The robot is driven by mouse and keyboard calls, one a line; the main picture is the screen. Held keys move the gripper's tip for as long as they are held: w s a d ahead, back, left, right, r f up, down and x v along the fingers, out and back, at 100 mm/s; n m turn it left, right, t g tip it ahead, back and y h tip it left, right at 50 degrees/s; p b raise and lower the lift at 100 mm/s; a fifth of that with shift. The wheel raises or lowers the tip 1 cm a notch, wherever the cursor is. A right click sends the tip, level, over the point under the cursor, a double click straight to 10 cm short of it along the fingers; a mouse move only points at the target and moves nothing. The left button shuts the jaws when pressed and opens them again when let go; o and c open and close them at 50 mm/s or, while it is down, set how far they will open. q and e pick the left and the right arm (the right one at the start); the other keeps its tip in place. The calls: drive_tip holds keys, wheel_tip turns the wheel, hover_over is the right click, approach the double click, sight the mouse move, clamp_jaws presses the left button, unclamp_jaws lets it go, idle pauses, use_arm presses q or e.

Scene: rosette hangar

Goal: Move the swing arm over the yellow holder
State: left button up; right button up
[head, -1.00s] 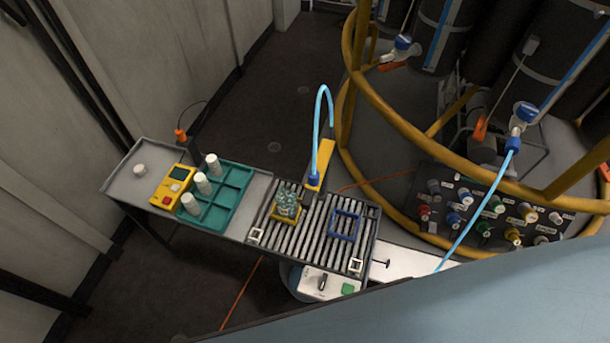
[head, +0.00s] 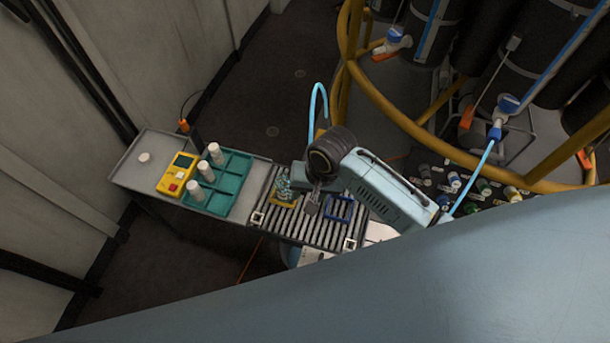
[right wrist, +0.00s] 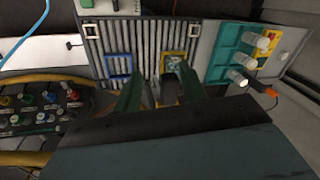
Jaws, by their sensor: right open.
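The swing arm (head: 320,132) is yellow and carries a light blue tube that curves up and over. My right arm hides most of it in the head view. The yellow holder (head: 284,206) stands on the slatted rack and holds a clump of clear, bluish pieces; it also shows in the right wrist view (right wrist: 164,66). My right gripper (head: 312,199) is open, between the yellow holder and the blue holder (head: 341,209). In the right wrist view, its fingers (right wrist: 160,88) reach toward the rack. Whether anything lies between them is unclear. My left gripper is not in view.
The slatted rack (head: 309,231) adjoins a grey tray table with a teal tray (head: 231,182), white cylinders and a yellow box (head: 177,173). A yellow rail (head: 430,133) curves behind on the right, near a connector panel (right wrist: 38,110).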

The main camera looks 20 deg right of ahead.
drive_tip(key=w+r+m+g+h+p, duration=0.1)
drive_tip(key=w+r+m+h, duration=0.15)
drive_tip(key=r, duration=1.05)
drive_tip(key=shift+m+y, duration=0.25)
drive_tip(key=shift+m, duration=0.1)
drive_tip(key=f, duration=1.2)
drive_tip(key=shift+w+f, duration=0.35)
drive_tip(key=shift+f, duration=0.05)
drive_tip(key=shift+c, duration=0.3)
clamp_jaws()
